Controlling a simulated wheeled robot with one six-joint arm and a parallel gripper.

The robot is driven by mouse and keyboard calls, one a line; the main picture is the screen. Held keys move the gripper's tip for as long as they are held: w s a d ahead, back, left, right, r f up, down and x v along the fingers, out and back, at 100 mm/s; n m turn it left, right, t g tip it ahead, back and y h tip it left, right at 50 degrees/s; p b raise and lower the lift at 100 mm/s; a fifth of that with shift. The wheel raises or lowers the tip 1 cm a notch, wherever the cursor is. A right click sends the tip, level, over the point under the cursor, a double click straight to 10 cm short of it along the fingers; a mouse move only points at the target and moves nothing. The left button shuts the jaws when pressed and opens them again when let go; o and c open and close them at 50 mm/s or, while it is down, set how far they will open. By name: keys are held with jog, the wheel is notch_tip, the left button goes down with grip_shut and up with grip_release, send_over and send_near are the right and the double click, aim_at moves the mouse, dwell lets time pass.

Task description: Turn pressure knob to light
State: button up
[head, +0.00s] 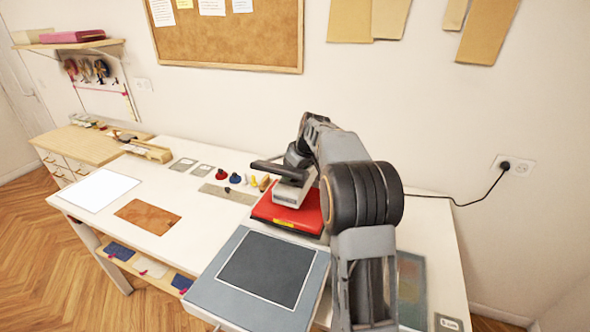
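A red machine (282,217) with a yellow label on its front edge stands on the white table, behind a blue-grey flat unit. I cannot make out a pressure knob or its setting marks. My arm reaches over the table from the front right and bends down over the red machine. My gripper (276,168) is at the top of the machine, beside a light grey block (290,194). The fingertips are small and dark and partly hidden by my wrist. I cannot tell whether they touch anything or how far apart they are.
The blue-grey unit (208,289) with a dark panel fills the table front. Red and blue small items (221,174) lie left of the machine, with a brown leather piece (148,216) and a white sheet (100,190) farther left. A black cord (480,196) runs to the wall socket.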

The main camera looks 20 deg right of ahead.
jog(key=shift+w+f, duration=0.1)
jog(key=shift+f, duration=0.2)
